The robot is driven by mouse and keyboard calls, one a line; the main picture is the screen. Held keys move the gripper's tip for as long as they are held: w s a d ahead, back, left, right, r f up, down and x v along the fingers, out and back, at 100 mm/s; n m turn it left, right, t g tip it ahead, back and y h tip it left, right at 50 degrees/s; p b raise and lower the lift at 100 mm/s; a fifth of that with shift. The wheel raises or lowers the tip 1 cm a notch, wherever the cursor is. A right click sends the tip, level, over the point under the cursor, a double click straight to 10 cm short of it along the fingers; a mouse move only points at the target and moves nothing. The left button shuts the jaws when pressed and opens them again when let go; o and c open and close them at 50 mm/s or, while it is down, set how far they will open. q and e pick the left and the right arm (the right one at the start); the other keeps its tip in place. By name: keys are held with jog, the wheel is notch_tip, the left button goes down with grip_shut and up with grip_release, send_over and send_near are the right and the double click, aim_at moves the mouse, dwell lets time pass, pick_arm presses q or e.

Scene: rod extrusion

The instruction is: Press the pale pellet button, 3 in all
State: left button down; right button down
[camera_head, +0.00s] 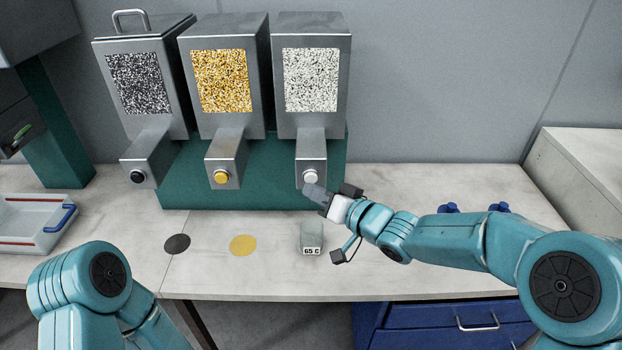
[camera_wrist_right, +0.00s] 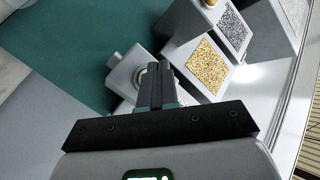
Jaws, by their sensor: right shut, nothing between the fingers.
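The pale pellet button (camera_head: 310,177) is a round whitish knob on the spout of the rightmost dispenser, under a window of pale pellets (camera_head: 311,80). My right gripper (camera_head: 313,192) comes in from the right with its tips just below and in front of this button in the head view. It is shut and empty; whether it touches the button cannot be told. In the right wrist view my closed fingers (camera_wrist_right: 155,75) point at a grey spout (camera_wrist_right: 124,76) and partly cover the round button. My left arm shows at lower left in the head view, its gripper out of view.
Dispensers with a black button (camera_head: 137,177) and a yellow button (camera_head: 221,177) stand to the left. Dark (camera_head: 177,244) and yellow (camera_head: 243,245) discs mark the counter. A white tray (camera_head: 30,235) is at left.

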dwell(0.7)
jog(key=shift+w+p, duration=0.35)
jog(key=shift+w, duration=0.1)
jog(key=shift+w+p, duration=0.4)
jog(key=shift+w, duration=0.1)
dwell(0.5)
jog(key=shift+s, duration=0.1)
jog(key=shift+s+b, duration=0.5)
jog(key=shift+s, duration=0.35)
